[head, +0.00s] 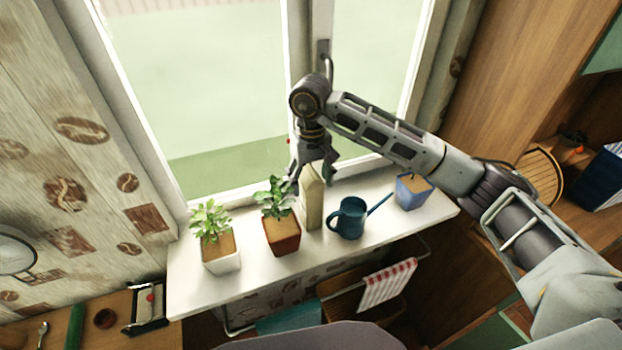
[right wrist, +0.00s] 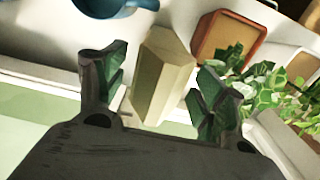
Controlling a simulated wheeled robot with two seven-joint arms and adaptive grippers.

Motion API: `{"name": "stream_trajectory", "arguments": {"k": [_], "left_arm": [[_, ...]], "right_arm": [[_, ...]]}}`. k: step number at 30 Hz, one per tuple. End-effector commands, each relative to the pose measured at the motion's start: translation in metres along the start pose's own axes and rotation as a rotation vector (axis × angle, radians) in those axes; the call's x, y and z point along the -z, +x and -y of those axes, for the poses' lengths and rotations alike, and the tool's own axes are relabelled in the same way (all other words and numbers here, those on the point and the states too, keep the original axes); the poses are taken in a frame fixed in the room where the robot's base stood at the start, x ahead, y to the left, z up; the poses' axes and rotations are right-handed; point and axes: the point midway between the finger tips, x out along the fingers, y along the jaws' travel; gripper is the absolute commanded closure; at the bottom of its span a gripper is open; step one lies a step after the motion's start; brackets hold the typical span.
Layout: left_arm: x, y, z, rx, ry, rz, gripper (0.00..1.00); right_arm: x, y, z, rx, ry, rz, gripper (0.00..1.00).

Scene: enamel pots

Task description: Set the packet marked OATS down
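A pale beige carton-like packet (head: 312,206) stands upright on the white window sill (head: 203,295), between a brown pot and a blue watering can. No OATS marking is readable from here. My right gripper (head: 313,168) is at the packet's top, its fingers pointing down. In the right wrist view the packet (right wrist: 161,76) lies between the two spread fingers of my right gripper (right wrist: 165,84). A gap shows between the packet and the right-hand finger, and the left-hand finger is close to the packet. My left gripper is not in view.
A plant in a brown pot (head: 282,238) stands close left of the packet, and the watering can (head: 350,218) close right. A plant in a white pot (head: 222,261) is further left, a blue pot (head: 411,192) further right. The window is behind. The sill's front strip is clear.

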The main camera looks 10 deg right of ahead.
Motion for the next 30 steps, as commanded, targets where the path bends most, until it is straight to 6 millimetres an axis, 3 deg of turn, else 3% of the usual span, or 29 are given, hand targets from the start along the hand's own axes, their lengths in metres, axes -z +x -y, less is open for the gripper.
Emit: {"name": "stream_trajectory", "arguments": {"k": [14,30], "left_arm": [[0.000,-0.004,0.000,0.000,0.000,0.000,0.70],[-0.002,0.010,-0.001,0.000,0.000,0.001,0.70]], "right_arm": [[0.000,-0.004,0.000,0.001,0.000,0.000,0.30],[0.001,-0.059,0.000,0.000,0.000,-0.003,0.30]]}}
